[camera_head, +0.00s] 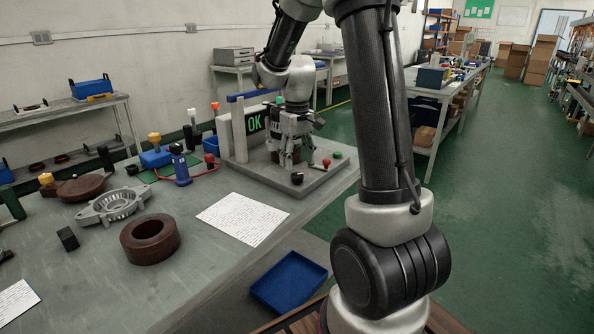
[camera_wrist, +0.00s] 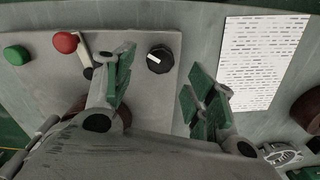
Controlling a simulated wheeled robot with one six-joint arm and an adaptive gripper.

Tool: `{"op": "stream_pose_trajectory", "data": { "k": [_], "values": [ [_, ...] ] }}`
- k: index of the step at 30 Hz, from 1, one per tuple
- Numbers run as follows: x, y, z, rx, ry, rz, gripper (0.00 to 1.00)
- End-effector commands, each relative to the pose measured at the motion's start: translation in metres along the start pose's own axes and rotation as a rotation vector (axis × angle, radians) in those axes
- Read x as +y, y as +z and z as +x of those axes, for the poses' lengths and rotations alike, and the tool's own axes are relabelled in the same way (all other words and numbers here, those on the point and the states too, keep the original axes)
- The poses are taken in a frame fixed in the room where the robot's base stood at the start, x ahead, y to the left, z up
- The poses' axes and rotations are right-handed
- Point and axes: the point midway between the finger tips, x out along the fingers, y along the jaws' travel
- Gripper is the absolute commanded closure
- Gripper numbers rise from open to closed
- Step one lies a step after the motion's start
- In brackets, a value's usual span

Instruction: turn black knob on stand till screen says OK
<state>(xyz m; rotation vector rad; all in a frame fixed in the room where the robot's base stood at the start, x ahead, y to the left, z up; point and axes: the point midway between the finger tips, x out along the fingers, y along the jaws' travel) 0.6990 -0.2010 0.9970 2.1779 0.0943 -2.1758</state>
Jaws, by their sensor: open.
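The black knob (camera_head: 297,178) sits on the front part of the grey stand (camera_head: 262,176). It also shows in the wrist view (camera_wrist: 160,58), with a white mark on its top. The screen (camera_head: 254,121) on the stand reads OK in green. My gripper (camera_head: 291,150) is over the stand, behind and above the knob in the head view. In the wrist view my gripper (camera_wrist: 162,76) has its green-padded fingers spread apart, with the knob showing in the gap near the fingertips. Neither finger appears to touch the knob. Nothing is held.
A printed sheet (camera_head: 242,219), a brown ring (camera_head: 150,239) and a metal housing (camera_head: 113,205) lie left of the stand.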

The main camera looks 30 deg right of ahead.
Motion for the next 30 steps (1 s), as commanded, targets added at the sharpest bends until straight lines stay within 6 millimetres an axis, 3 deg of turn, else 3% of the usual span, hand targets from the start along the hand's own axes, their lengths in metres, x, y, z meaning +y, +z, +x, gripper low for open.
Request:
{"op": "stream_pose_trajectory", "data": {
  "k": [6,12,30],
  "values": [
    [0.000,0.000,-0.048,0.003,0.001,0.000,0.44],
    [0.000,0.000,-0.069,0.001,0.000,0.000,0.44],
    [0.000,0.000,-0.072,0.001,0.000,0.011,0.44]
  ]
}}
